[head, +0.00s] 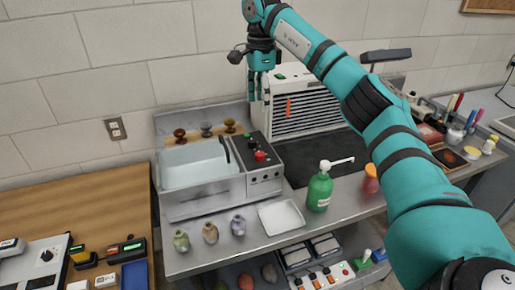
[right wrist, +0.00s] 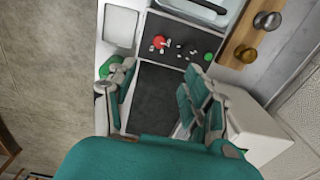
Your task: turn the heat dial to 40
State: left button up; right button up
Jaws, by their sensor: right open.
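The bath unit's dark control panel (head: 269,168) carries a red knob (head: 260,156) and a black knob (head: 252,143) behind it. I cannot read a scale or the figure 40, nor tell which knob is the heat dial. My right gripper (head: 261,90) hangs with fingers down, above and behind the panel, in front of the white slatted box. In the right wrist view its fingers (right wrist: 160,100) are spread with nothing between them. There the red knob (right wrist: 160,41) and panel (right wrist: 185,38) lie beyond the fingertips, apart from them. My left gripper is not in view.
A clear basin (head: 195,165) adjoins the panel. The white slatted box (head: 300,108) stands behind a dark mat (head: 325,160). A green pump bottle (head: 319,190), white tray (head: 281,217) and several egg-shaped pieces stand along the bench's front. Several round knobs line the ledge behind the basin.

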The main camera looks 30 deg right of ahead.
aim_at(260, 153)
notch_tip(260, 153, down, 17)
jog(key=p, duration=0.3)
jog(key=shift+f, duration=0.1)
grip_shut()
dwell(0.4)
